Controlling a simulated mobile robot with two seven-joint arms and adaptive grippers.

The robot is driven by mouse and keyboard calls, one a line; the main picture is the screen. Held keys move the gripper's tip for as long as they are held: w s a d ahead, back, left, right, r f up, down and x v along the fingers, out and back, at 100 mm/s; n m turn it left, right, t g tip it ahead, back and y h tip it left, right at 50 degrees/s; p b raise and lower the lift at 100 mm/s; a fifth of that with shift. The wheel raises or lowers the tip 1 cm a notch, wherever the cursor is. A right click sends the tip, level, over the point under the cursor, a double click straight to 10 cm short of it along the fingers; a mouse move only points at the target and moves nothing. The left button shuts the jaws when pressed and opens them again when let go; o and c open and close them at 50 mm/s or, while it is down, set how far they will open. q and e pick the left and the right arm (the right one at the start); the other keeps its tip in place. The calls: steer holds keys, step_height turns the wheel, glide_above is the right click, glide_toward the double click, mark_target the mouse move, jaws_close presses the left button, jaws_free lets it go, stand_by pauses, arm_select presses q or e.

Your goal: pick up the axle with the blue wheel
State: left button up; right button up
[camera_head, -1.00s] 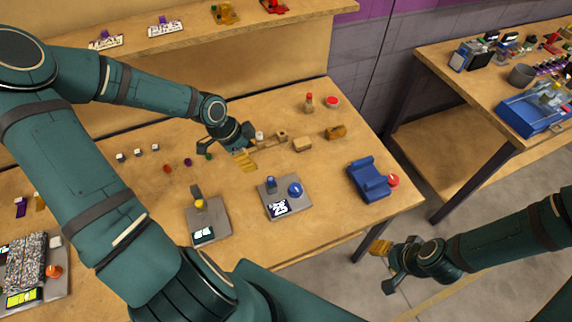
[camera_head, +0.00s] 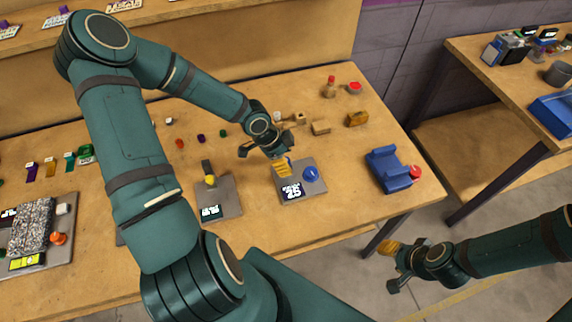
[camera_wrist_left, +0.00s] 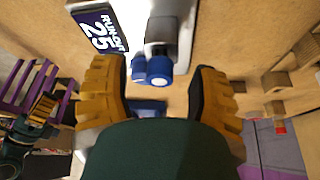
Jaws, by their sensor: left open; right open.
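A grey run-out stand (camera_head: 290,196) with a "RUN-OUT 25" display is on the table, and it also shows in the left wrist view (camera_wrist_left: 182,45). A blue wheel (camera_head: 310,173) is at its right side. In the left wrist view blue round parts (camera_wrist_left: 158,70) show ahead of and between the fingers; I cannot make out the axle clearly. My left gripper (camera_head: 281,166) is open over the back of the stand and hides part of it; its yellow-padded fingers (camera_wrist_left: 155,90) are apart. My right gripper (camera_head: 388,266) is open and empty, off the table's front right.
A second grey stand (camera_head: 212,200) with a yellow part is to the left. A blue block-shaped device (camera_head: 388,170) with a red knob is to the right. Wooden blocks (camera_head: 320,128) and a red-topped bottle (camera_head: 330,87) stand behind. The table front is mostly clear.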

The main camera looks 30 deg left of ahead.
arm_select(q)
steer(key=shift+w+d+f, duration=0.1)
steer(key=shift+w+f, duration=0.05)
steer(key=shift+f, duration=0.3)
jaws_close()
steer(key=shift+r, duration=0.15)
step_height(320, 180, up, 10)
steer(key=p, duration=0.3)
steer(key=shift+p, duration=0.3)
steer(key=shift+r+p, duration=2.45)
steer(key=shift+p, duration=0.05)
